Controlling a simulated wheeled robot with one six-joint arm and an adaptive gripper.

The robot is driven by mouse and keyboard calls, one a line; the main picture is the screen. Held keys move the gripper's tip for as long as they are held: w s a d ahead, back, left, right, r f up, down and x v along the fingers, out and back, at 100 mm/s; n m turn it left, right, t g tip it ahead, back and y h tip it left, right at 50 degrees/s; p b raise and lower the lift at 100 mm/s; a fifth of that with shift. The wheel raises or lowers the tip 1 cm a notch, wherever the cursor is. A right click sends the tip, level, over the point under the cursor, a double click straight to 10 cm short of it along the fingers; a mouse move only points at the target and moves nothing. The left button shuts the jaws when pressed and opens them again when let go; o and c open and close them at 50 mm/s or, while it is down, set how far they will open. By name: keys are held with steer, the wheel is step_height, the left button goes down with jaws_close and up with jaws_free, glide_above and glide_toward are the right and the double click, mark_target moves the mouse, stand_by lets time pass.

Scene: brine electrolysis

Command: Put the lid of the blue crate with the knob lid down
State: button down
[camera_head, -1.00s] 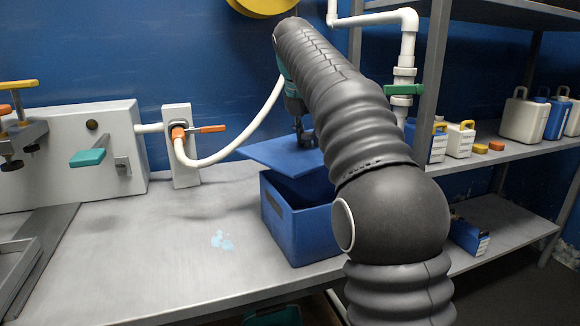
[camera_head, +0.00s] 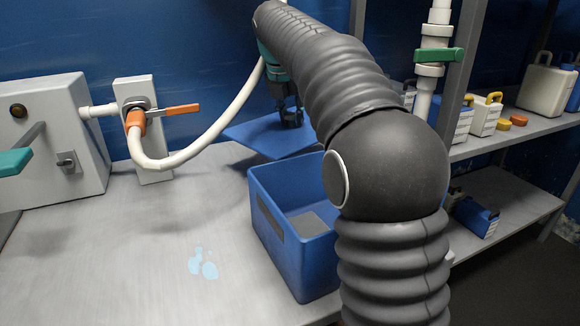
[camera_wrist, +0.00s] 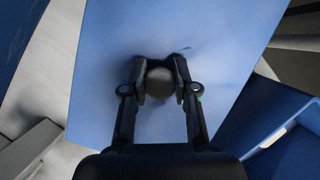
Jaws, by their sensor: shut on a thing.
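The blue crate (camera_head: 283,262) stands open on the grey bench, and part of its inside shows with a grey patch on the floor. Its flat blue lid (camera_head: 250,136) is held by my gripper (camera_head: 291,118) behind the crate, apart from the crate's rim. In the wrist view my gripper (camera_wrist: 160,80) is shut on the dark round knob (camera_wrist: 160,86) at the middle of the lid (camera_wrist: 215,40). The crate (camera_wrist: 290,135) shows at the lower right there. The gap between lid and bench is hard to judge. My arm hides the crate's right side.
The bench (camera_head: 150,250) is clear left of the crate, apart from a pale blue spill (camera_head: 203,263). A metal shelf (camera_head: 510,135) with several jugs stands at the right.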

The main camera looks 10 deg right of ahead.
mark_target(286, 130)
step_height(286, 130, down, 11)
steer(key=shift+r+b, duration=0.1)
steer(key=shift+b, duration=1.05)
steer(key=c, duration=0.9)
jaws_free()
steer(key=p+v, duration=0.2)
steer(key=v, duration=1)
steer(key=shift+w, duration=0.1)
